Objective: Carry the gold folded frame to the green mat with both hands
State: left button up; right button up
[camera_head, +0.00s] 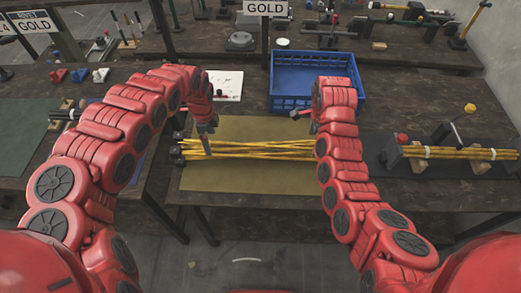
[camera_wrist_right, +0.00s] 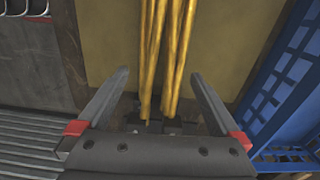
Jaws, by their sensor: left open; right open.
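The gold folded frame (camera_head: 250,149), a bundle of thin yellow bars with dark ends, lies across the gold-coloured mat (camera_head: 235,181) in the middle. My left gripper (camera_head: 207,132) is open above its left part. My right gripper is open at its right end, mostly hidden by my right arm in the head view. In the right wrist view my right gripper's open fingers (camera_wrist_right: 160,76) stand on either side of the yellow bars (camera_wrist_right: 165,45), apart from them. The green mat (camera_head: 22,128) lies on the table at the far left.
A blue crate (camera_head: 312,108) stands behind the gold mat, close to my right gripper. A fixture with yellow bars (camera_head: 455,153) stands at the right. A white sheet (camera_head: 228,86) lies behind. Blocks and a fixture (camera_head: 66,110) sit near the green mat's right side.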

aim_at(214, 152)
pick_arm(q)
notch_tip(214, 152, down, 7)
jog(key=shift+w+d+f, duration=0.1)
jog(key=shift+d, duration=0.05)
pick_arm(e)
notch_tip(214, 152, down, 7)
pick_arm(q)
jog(key=shift+f, duration=0.55)
pick_arm(e)
jog(key=shift+f, duration=0.65)
pick_arm(q)
grip_shut()
pick_arm(e)
grip_shut()
